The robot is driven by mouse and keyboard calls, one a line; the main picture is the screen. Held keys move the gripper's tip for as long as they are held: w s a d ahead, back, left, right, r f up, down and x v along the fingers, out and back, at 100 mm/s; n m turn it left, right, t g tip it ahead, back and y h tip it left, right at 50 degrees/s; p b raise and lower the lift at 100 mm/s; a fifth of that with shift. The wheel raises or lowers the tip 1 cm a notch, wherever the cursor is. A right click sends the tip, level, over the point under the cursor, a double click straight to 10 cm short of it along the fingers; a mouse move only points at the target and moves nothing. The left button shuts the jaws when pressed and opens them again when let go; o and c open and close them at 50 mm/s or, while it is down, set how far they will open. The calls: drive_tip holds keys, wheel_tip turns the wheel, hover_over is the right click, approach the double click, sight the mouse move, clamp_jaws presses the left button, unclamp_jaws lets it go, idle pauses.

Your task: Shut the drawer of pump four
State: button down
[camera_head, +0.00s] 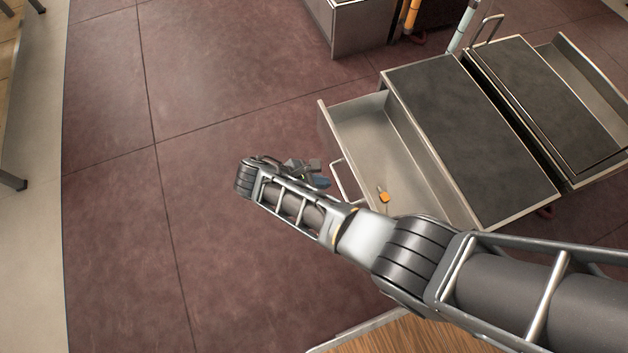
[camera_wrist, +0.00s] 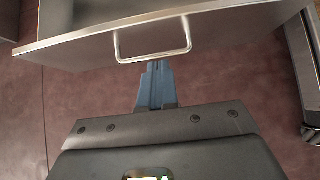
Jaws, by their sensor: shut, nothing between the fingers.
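An open drawer (camera_head: 373,139) sticks out to the left from a grey cabinet with a dark top (camera_head: 470,130). An orange item (camera_head: 383,195) lies on the drawer floor. The drawer's bar handle (camera_head: 342,178) is on its front panel, and the handle (camera_wrist: 153,57) also shows in the wrist view. My gripper (camera_head: 322,182) is just outside the drawer front. In the wrist view its blue fingers (camera_wrist: 156,68) are together and empty, with their tips at the lower edge of the handle; I cannot tell whether they touch it. My arm hides the near end of the drawer. No pump number is readable.
A second cabinet (camera_head: 545,100) with an open drawer (camera_head: 590,75) stands to the right. Another grey cabinet (camera_head: 362,28) stands at the back. A wooden surface (camera_head: 400,335) is at the bottom. The tiled floor (camera_head: 110,210) to the left is clear.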

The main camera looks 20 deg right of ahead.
sight(355, 178)
drive_tip(key=shift+d+f+b, duration=0.25)
drive_tip(key=shift+d+f, duration=0.35)
drive_tip(key=shift+d, duration=0.65)
drive_tip(key=shift+d+f+b, duration=0.25)
drive_tip(key=shift+d+f, duration=0.3)
drive_tip(key=shift+d, duration=0.65)
drive_tip(key=shift+d+f+b, duration=0.25)
drive_tip(key=shift+d+f, duration=0.35)
drive_tip(key=shift+d, duration=0.65)
drive_tip(key=shift+d+r, duration=0.1)
drive_tip(key=shift+d, duration=0.35)
drive_tip(key=d+p, duration=0.4)
drive_tip(key=d, duration=1.4)
